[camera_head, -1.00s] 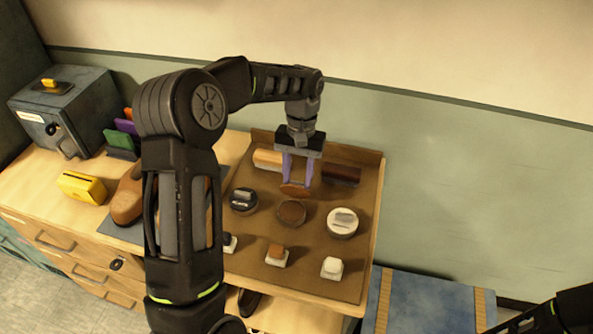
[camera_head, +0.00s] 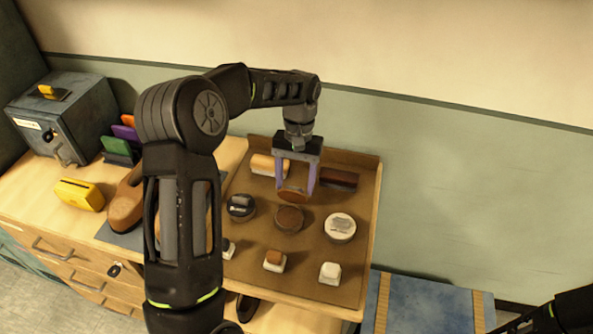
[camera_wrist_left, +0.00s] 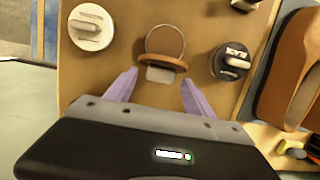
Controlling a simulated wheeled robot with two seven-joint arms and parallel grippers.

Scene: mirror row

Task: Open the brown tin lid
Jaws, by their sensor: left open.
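The brown tin (camera_head: 289,218) sits on the tan board, its round top facing up. Its lid, a brown disc (camera_head: 293,196), stands tilted at the tin's back edge. In the left wrist view the lid (camera_wrist_left: 165,62) shows nearly edge-on, with the tin's round rim (camera_wrist_left: 165,38) just beyond it. My left gripper (camera_head: 296,186) is open, its purple fingers on either side of the lid. In the left wrist view the left gripper (camera_wrist_left: 159,80) shows gaps between its fingertips and the lid. My right gripper is out of view; only part of that arm shows lower right.
A black-topped tin (camera_head: 241,206) stands left of the brown tin and a white-topped tin (camera_head: 340,226) right of it. Brushes (camera_head: 338,178) lie behind. Small blocks (camera_head: 274,260) stand in front. A brown shoe (camera_head: 127,205) is farther left.

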